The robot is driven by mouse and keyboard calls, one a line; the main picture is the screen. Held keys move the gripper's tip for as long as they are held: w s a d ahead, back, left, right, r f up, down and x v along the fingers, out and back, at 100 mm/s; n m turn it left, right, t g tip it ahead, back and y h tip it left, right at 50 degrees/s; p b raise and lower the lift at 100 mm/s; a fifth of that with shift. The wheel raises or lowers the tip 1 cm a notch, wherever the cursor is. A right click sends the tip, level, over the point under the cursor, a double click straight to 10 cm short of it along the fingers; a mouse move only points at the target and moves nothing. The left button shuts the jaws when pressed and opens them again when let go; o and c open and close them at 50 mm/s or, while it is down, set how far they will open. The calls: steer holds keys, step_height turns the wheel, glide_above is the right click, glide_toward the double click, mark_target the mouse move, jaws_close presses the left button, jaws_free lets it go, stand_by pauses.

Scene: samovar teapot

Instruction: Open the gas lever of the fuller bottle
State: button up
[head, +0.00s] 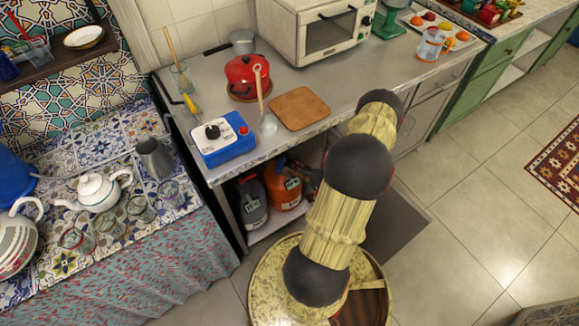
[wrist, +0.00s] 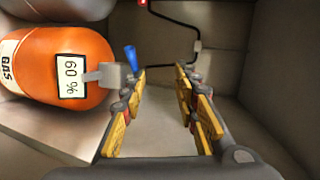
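The orange gas bottle (head: 284,190) stands in the open space under the counter. My gripper (wrist: 160,80) is open and empty. Its left fingertip is close to the blue lever; contact cannot be told. In the head view my arm hides most of the gripper.
A black hose (wrist: 178,20) runs ahead of my fingers. The counter (head: 335,85) lies above the bottles, and its side panel (head: 227,215) bounds the space at left. A table with a teapot (head: 98,190) and glasses stands at left.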

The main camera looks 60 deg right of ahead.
steer(key=shift+v, duration=0.95)
steer(key=shift+d+f+p, duration=0.15)
steer(key=shift+d+p, duration=0.05)
steer(key=shift+p, duration=0.15)
steer(key=shift+c, duration=0.3)
